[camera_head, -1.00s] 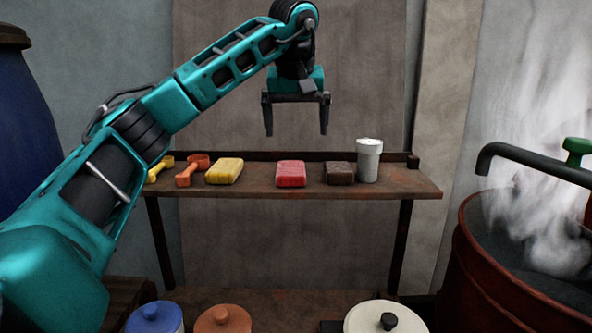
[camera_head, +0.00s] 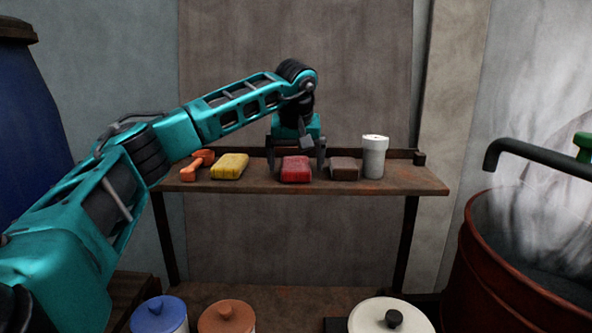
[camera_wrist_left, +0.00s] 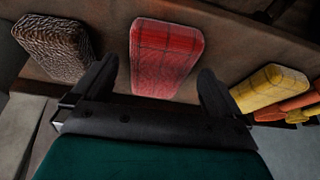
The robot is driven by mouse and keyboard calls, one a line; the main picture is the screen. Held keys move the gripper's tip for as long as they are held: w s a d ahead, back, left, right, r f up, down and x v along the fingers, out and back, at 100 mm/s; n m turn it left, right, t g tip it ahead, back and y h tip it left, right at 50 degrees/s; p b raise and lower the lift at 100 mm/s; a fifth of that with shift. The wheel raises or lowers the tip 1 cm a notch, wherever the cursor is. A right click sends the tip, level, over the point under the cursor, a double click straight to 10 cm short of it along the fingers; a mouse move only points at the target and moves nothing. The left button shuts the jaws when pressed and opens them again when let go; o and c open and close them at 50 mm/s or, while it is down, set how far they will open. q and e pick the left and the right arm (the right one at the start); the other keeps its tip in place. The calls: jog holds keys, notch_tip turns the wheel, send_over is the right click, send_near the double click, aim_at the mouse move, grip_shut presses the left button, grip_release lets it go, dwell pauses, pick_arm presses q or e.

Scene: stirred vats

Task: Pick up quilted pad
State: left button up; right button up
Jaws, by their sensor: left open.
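A red pad (camera_head: 295,171) with a grid of quilted lines lies on the brown shelf (camera_head: 405,182), near its middle. It also shows in the left wrist view (camera_wrist_left: 166,55), ahead of and between the fingers. A yellow pad (camera_head: 230,166) with similar lines lies to its left, and a rough brown pad (camera_head: 344,169) to its right. My left gripper (camera_head: 296,164) is open and points down at the red pad, one finger on each side of it. In the wrist view nothing is between the fingers' bases. I cannot tell whether a finger touches the pad.
A white cylinder (camera_head: 374,158) stands right of the brown pad, and an orange tool (camera_head: 196,166) lies left of the yellow one. A low back rail (camera_head: 400,154) edges the shelf. A steaming red vat (camera_head: 495,285) stands at right. Lidded pots (camera_head: 158,318) are below.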

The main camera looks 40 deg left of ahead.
pick_arm(q)
jog(key=shift+w+f, duration=0.1)
jog(key=shift+f, duration=0.15)
jog(key=shift+c, duration=0.5)
jog(key=c, duration=1)
